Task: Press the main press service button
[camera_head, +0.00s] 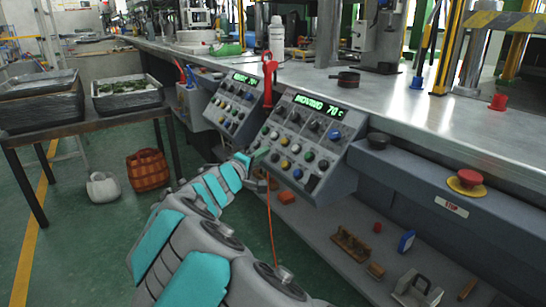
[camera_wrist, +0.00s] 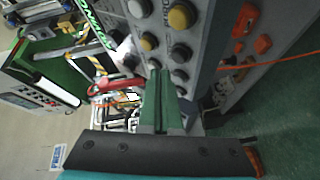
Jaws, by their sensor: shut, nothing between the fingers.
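The nearer grey control panel (camera_head: 312,150) bears several round knobs and buttons in black, yellow, blue, green and white, below a green display showing 70. No label readable here tells which one is the main press service button. My gripper (camera_head: 260,156) is at the left edge of this panel, its green fingers close to the buttons. In the wrist view, the shut fingers (camera_wrist: 163,98) point at the panel (camera_wrist: 205,45), near dark buttons and below a yellow one (camera_wrist: 182,16). I cannot tell whether they touch anything.
A second control panel (camera_head: 234,102) stands to the left. A red tool (camera_head: 268,78) stands between the panels, and a red cord hangs close to my gripper. A red stop button (camera_head: 468,180) is on the right.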

